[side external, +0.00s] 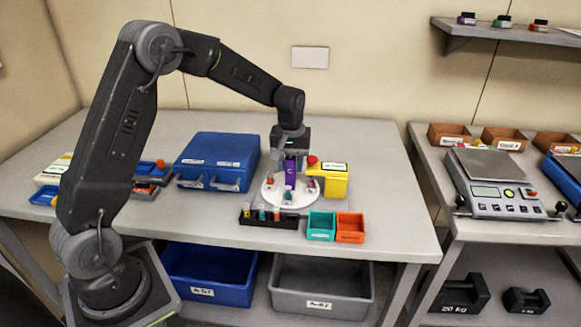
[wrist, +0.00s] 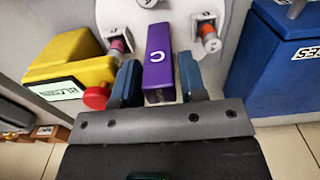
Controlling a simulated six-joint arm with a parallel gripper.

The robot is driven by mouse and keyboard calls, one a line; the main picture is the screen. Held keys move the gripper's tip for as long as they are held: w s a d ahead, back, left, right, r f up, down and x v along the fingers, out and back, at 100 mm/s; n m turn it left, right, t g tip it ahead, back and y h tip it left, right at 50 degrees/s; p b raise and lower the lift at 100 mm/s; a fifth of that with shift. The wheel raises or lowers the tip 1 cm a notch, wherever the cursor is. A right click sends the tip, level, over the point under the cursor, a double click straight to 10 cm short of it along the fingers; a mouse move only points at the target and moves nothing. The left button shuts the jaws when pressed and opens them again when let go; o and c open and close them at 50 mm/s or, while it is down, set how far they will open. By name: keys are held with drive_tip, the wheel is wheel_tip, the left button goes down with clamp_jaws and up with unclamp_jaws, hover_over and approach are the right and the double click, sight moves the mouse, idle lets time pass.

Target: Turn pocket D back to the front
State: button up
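The white round carousel (side external: 271,200) stands on the bench, with small pockets holding coloured vials around it. Their letters are too small to read surely, so I cannot tell which is pocket D. A purple upright block (side external: 290,172) marked C rises from the carousel; it also shows in the wrist view (wrist: 158,62). My gripper (side external: 290,155) is low over the carousel. In the wrist view its two blue fingers (wrist: 158,85) stand on either side of the purple block, very close to it. Whether they press on it I cannot tell. My gripper hides part of the carousel.
A yellow box with a red knob (side external: 334,184) stands right beside the carousel. A blue case (side external: 217,155) is to the left. A black vial rack (side external: 268,217), a teal bin (side external: 321,226) and an orange bin (side external: 350,228) line the front. The bench's right part is clear.

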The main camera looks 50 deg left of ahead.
drive_tip(key=shift+f, duration=0.65)
drive_tip(key=shift+c, duration=0.4)
clamp_jaws()
